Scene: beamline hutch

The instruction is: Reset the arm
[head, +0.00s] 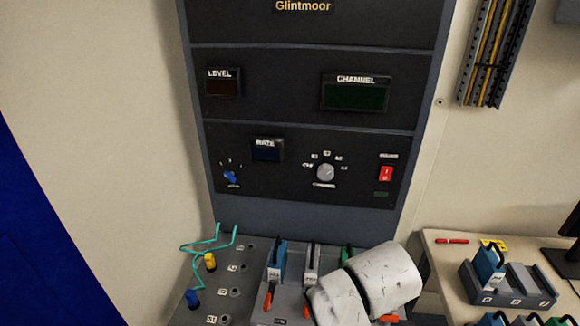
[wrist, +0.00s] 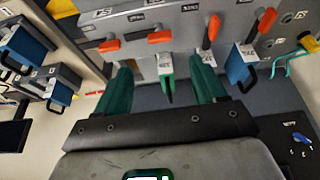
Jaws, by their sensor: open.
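My gripper (wrist: 160,64) is open in the wrist view, its two dark green fingers apart. Between them shows a white-and-green module (wrist: 167,70) with a dark handle; I cannot tell whether the fingers touch it. In the head view my white arm (head: 370,285) reaches over the lower right of the sloped console, and the gripper is hidden there. A green module (head: 347,251) shows partly behind the arm. A blue module (head: 277,260) and a grey module (head: 311,260) stand in the console to its left, with orange levers (head: 268,300) before them.
The tall dark rack (head: 300,222) stands behind, with displays, knobs and a red switch (head: 386,174). Teal cable (head: 198,272) with yellow and blue plugs lies at the console's left. A side table (head: 440,262) on the right holds a module holder (head: 510,300) and a red pen (head: 451,241).

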